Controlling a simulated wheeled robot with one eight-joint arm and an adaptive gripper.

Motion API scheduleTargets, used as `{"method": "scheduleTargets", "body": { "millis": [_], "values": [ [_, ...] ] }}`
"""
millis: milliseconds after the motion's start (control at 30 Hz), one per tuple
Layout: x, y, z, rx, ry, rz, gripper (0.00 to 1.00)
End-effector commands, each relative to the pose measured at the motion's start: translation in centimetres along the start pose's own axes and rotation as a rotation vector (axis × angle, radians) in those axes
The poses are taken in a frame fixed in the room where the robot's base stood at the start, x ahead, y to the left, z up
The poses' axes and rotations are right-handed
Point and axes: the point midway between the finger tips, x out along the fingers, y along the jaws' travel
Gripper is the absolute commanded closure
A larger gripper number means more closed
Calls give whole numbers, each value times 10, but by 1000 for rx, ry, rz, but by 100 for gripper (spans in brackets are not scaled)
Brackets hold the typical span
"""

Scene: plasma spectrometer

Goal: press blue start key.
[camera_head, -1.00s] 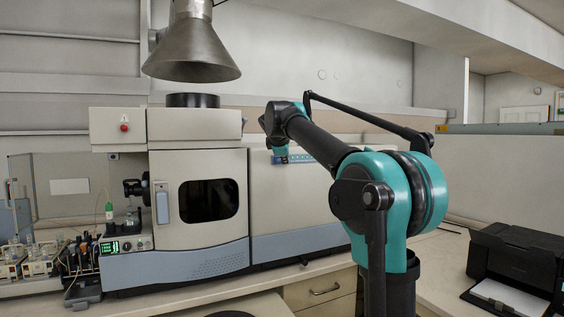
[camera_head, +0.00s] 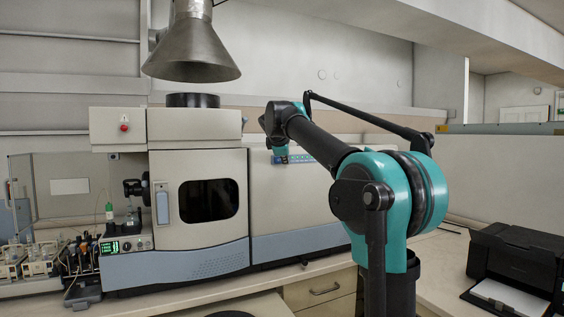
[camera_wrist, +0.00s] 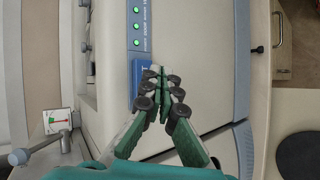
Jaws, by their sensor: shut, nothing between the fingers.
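The blue start key (camera_wrist: 136,73) shows in the wrist view as a blue block on the pale instrument front, partly covered by my fingers. My gripper (camera_wrist: 159,72) is shut and empty, with its fingertips at the key's right side in that view. I cannot tell whether they touch it. In the head view, the blue-edged control strip (camera_head: 298,158) shows on the instrument front, just beside the end of my arm. My fingertips and the key are not clear there.
Several green lights (camera_wrist: 137,26) line up with the key in the wrist view. The spectrometer's windowed door (camera_head: 208,201) is closed. A metal exhaust hood (camera_head: 192,45) hangs above. A black printer (camera_head: 518,265) stands at the right. Glassware and tubing crowd the left bench.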

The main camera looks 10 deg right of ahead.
Motion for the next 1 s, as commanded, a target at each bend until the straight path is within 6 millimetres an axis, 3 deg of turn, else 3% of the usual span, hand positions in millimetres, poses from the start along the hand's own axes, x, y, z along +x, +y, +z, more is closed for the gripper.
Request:
{"method": "scheduleTargets", "body": {
  "millis": [1000],
  "values": [
    [7, 6, -5, 0, 0, 0, 100]
  ]
}}
